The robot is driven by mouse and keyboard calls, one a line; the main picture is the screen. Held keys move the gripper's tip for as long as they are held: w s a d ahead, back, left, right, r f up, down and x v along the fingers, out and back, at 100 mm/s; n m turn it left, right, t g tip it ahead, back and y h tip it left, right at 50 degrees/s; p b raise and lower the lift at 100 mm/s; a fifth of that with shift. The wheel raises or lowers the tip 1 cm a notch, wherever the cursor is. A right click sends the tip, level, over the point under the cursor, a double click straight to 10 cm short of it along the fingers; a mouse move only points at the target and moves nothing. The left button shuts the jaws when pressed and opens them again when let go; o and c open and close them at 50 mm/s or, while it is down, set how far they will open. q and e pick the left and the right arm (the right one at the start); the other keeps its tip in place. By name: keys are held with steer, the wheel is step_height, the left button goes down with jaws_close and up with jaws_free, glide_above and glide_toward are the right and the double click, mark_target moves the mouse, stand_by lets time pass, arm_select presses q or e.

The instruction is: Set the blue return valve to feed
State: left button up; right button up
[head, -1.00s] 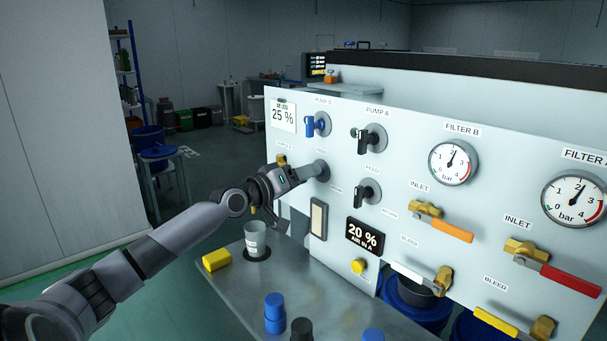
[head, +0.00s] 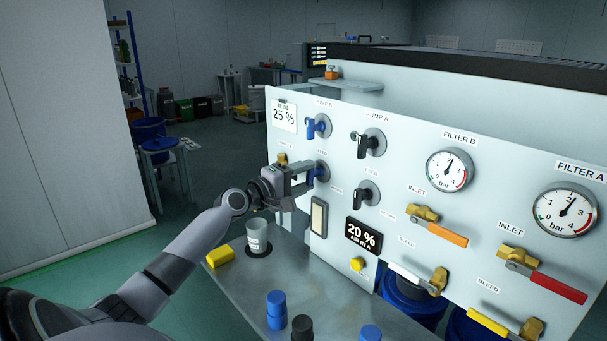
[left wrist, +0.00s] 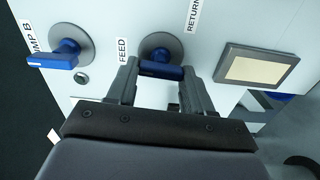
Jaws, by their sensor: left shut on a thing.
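The blue return valve (head: 321,172) sits on the panel below the PUMP B valve, with a FEED label (head: 322,152) above it and a RETURN label (head: 336,190) at its lower right. My left gripper (head: 308,176) reaches it from the left. In the left wrist view, the blue handle (left wrist: 161,70) lies between the two fingers of my left gripper (left wrist: 160,82), which are shut on it. There the FEED label (left wrist: 122,50) is left of the valve and RETURN (left wrist: 193,15) upper right. I cannot tell which label the handle points to. My right gripper is out of view.
The blue PUMP B valve (head: 317,126) is just above, and two black-handled valves (head: 367,143) are to the right. Several capped items stand nearer.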

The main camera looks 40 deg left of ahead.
arm_select(q)
steer(key=shift+n, duration=0.5)
steer(key=o, duration=1)
steer(key=shift+o, duration=0.2)
steer(key=shift+s, duration=0.1)
steer(key=s, duration=0.7)
steer(key=shift+a+b, duration=0.3)
steer(key=shift+b, duration=0.15)
